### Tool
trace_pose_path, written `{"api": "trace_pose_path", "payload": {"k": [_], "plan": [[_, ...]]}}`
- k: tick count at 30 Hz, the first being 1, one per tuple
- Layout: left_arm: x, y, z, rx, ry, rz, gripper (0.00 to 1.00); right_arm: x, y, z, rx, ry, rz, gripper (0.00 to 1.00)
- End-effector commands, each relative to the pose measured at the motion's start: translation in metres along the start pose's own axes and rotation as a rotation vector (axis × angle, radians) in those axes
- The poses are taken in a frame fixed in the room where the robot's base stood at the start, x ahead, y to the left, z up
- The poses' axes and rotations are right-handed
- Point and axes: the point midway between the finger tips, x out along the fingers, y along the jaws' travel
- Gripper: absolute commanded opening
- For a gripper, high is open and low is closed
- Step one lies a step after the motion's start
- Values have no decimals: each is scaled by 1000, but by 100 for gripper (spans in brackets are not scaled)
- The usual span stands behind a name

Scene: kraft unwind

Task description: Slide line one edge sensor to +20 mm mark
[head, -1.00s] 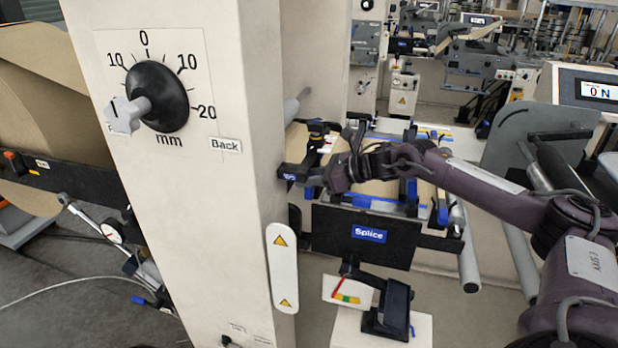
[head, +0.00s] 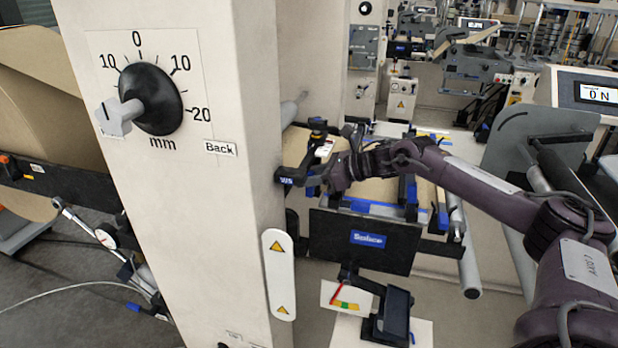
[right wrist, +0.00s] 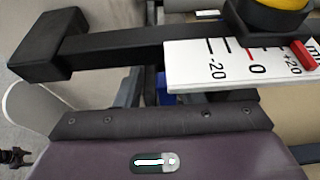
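The line one edge sensor seems to be the black body with a yellow top (right wrist: 275,12) in the right wrist view. It overlaps the upper edge of a white scale plate (right wrist: 190,68) marked -20, 0 and +20. A red block (right wrist: 303,54) lies beside the +20 label; I cannot tell whether it is the pointer. In the head view, my right gripper (head: 326,180) is at the black and blue bracket (head: 290,178) beside the cream post. Its fingers are too small and hidden to read, and the sensor is hard to make out there. My left gripper is not in view.
The cream post (head: 200,250) carries a black mm dial (head: 150,98) and a "Back" label. A splice table with a black front panel (head: 340,245) stands under my right arm. A gauge card (head: 345,298) is below. A display (head: 598,94) reads 0 N.

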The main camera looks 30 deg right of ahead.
Motion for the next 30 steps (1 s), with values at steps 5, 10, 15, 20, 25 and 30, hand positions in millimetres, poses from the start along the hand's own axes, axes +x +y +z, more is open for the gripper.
{"api": "trace_pose_path", "payload": {"k": [5,10,15,20,25,30], "plan": [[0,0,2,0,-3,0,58,0,0,0,0,1,1,40],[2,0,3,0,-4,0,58,-2,0,-1,0,1,0,40],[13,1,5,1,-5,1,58,-23,-1,-4,-2,1,-3,40],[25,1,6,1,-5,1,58,-51,0,-5,-2,3,-3,40],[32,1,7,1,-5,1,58,-72,0,-3,-1,2,-2,40],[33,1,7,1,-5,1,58,-78,1,0,0,0,1,40]]}}
